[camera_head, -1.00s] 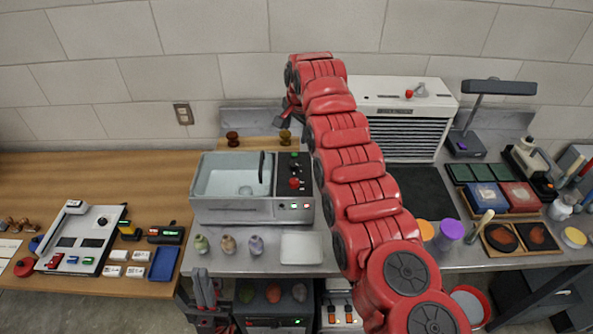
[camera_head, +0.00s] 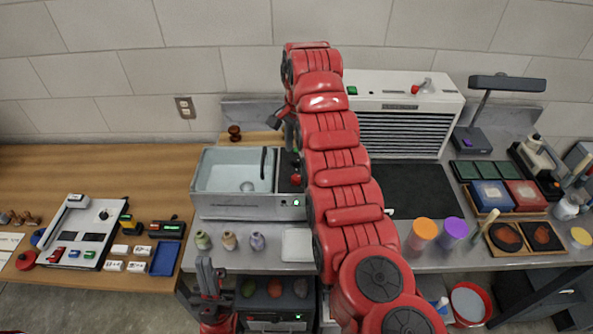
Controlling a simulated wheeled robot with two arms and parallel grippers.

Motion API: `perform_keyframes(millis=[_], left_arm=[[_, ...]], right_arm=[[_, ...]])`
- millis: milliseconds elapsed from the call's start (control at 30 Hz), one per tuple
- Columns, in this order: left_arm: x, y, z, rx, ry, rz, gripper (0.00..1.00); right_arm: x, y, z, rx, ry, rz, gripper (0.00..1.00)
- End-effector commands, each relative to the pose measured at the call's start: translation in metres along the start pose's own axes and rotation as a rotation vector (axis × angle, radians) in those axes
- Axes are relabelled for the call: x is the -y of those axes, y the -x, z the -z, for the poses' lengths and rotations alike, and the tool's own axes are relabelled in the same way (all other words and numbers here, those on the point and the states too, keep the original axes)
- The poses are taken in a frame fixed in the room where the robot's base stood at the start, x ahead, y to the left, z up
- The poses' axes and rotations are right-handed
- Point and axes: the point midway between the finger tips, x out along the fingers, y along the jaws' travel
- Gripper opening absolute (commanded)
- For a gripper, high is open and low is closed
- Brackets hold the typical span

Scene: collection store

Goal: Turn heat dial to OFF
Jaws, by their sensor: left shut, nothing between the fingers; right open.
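A grey basin unit (camera_head: 230,206) stands on the metal bench, with a dark control panel (camera_head: 287,163) on its right side. A red knob (camera_head: 296,179) shows at the panel's edge beside my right arm; its marking is too small to read, and I cannot tell whether it is the heat dial. A small green light (camera_head: 296,202) shows below it. My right gripper (camera_head: 278,122) is open, behind and above the panel's back end, partly hidden by its own arm. My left gripper (camera_head: 208,278) is shut and empty, low in front of the bench.
My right arm crosses the middle and hides part of the panel. Several small vases (camera_head: 229,241) and a white tray (camera_head: 297,244) stand in front of the basin. A brown stamp-like object (camera_head: 235,132) stands behind it. A white vented unit (camera_head: 405,107) is at the back right.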

Motion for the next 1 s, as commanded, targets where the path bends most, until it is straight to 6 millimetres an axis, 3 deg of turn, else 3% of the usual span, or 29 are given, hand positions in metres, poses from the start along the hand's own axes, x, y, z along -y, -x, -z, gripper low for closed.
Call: perform_keyframes(millis=[200,400,600,900,1000], left_arm=[[0.001,-0.027,0.005,0.000,0.000,0.000,0.00],[0.002,-0.040,0.007,0.000,0.000,0.000,0.00],[0.002,-0.044,0.007,0.000,0.000,0.000,0.00],[0.002,-0.043,0.007,0.000,0.000,0.000,0.00],[0.002,-0.044,0.007,0.000,0.000,0.000,0.00]], right_arm=[[-0.002,-0.042,0.000,0.001,-0.001,-0.004,0.66],[-0.001,-0.079,-0.001,0.004,0.000,-0.005,0.66],[-0.001,-0.095,0.000,0.002,0.000,-0.002,0.66],[0.000,-0.098,0.000,0.000,0.000,0.001,0.66],[0.000,-0.097,0.000,0.000,0.000,0.001,0.50]])
